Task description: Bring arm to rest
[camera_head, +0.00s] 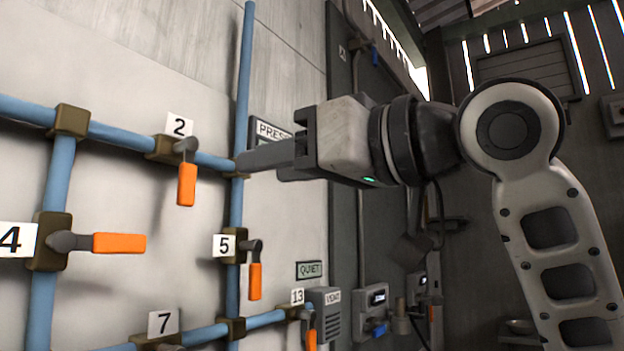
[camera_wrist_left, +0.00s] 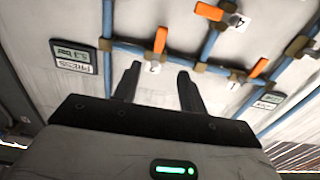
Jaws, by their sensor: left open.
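My left gripper (camera_head: 248,161) is in front of the pipe wall in the head view, pointing left. Its fingertips overlap the vertical blue pipe beside the PRESS panel; whether they touch it I cannot tell. In the left wrist view the two dark fingers of the left gripper (camera_wrist_left: 160,88) stand apart with nothing between them, so it is open and empty. The valve marked 2 with an orange handle (camera_head: 187,184) hangs just left of the fingertips; this handle also shows in the wrist view (camera_wrist_left: 160,40). My right gripper is not in view.
Blue pipes carry more orange-handled valves: 4 (camera_head: 118,243), 5 (camera_head: 255,281) and 13 (camera_head: 311,340). The PRESS panel (camera_head: 271,131) is partly hidden behind my gripper; the wrist view shows its display (camera_wrist_left: 73,56).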

